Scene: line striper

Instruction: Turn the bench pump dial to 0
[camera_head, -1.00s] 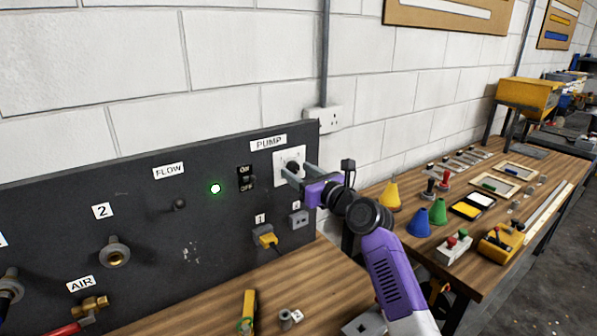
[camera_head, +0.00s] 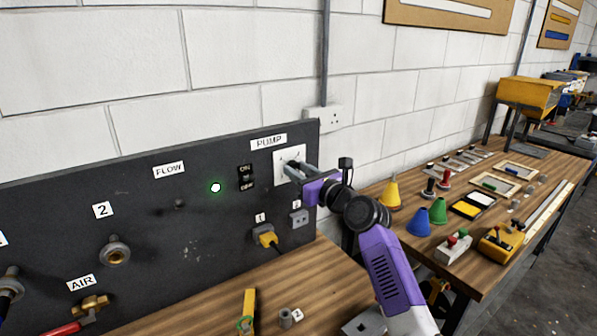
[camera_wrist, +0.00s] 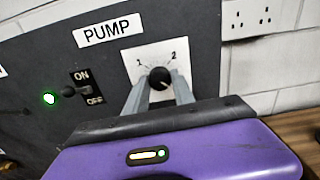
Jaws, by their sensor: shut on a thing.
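The pump dial (camera_wrist: 160,79) is a round black knob on a white square plate (camera_wrist: 142,54) under the PUMP label (camera_wrist: 107,30). Marks 1 and 2 show on the plate in the wrist view. I cannot make out a 0 mark; my fingers cover the lower plate. I cannot tell for certain where the knob's pointer is. My gripper (camera_wrist: 160,84) is shut on the dial, one grey finger on each side. In the head view my gripper (camera_head: 291,168) reaches the plate (camera_head: 279,161) from the right and hides most of the knob.
Left of the dial are an ON/OFF switch (camera_head: 246,178) and a lit green lamp (camera_head: 215,188) on the black panel (camera_head: 150,220). Sockets and a yellow plug (camera_head: 268,239) sit below. A wall outlet (camera_head: 328,118) is to the right. Coloured cones stand on the right bench.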

